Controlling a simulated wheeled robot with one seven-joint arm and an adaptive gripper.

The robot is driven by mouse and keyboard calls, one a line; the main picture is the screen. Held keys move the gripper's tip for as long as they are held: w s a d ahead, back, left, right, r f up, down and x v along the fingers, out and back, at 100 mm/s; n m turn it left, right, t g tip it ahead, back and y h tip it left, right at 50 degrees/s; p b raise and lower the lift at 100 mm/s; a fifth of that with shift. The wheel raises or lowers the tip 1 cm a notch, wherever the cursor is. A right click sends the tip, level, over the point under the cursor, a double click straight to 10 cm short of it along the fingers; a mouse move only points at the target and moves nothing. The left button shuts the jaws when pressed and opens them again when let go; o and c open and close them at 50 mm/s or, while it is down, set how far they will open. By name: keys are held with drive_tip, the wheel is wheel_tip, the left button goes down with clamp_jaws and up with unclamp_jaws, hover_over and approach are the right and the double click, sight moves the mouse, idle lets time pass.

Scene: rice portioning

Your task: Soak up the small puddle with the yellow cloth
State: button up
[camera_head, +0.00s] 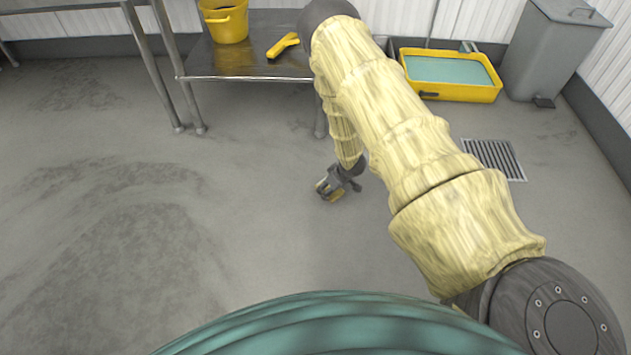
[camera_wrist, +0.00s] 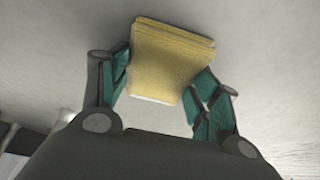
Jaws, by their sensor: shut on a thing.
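My gripper (camera_head: 330,188) hangs low over the grey floor near the middle of the head view. It is shut on the yellow cloth (camera_head: 337,195), of which only a small part shows there. In the wrist view the cloth (camera_wrist: 170,60) is a folded, layered yellow pad pinched between the two teal-padded fingers of my gripper (camera_wrist: 165,85). Whether the cloth touches the floor I cannot tell. I cannot make out a clear puddle; the floor by the gripper looks plain grey, and part of it is hidden by my arm.
A metal table (camera_head: 205,66) at the back holds a yellow bucket (camera_head: 225,25) and a yellow tool (camera_head: 283,45). A yellow tub (camera_head: 470,92) of greenish liquid, a grey bin (camera_head: 545,55) and a floor drain (camera_head: 493,158) are to the right. The left floor is open, with dark smudges (camera_head: 130,230).

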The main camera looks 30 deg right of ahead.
sight(312, 197)
drive_tip(key=shift+d, duration=0.75)
drive_tip(key=shift+a+b, duration=1.6)
drive_tip(key=shift+a, duration=2.5)
drive_tip(key=shift+d+b, duration=1.25)
drive_tip(key=shift+d, duration=2.7)
drive_tip(key=shift+a+r, duration=0.1)
drive_tip(key=shift+a+p, duration=1.3)
drive_tip(key=shift+a, duration=2.5)
drive_tip(key=shift+d+p, duration=1.5)
drive_tip(key=shift+d, duration=2.5)
drive_tip(key=shift+a+p, duration=1)
drive_tip(key=shift+a, duration=3.15)
drive_tip(key=shift+d+r+p, duration=0.1)
drive_tip(key=shift+r+p, duration=0.4)
drive_tip(key=shift+r, duration=0.25)
wheel_tip(312, 197, up, 6)
drive_tip(key=p, duration=0.5)
drive_tip(key=shift+r, duration=0.15)
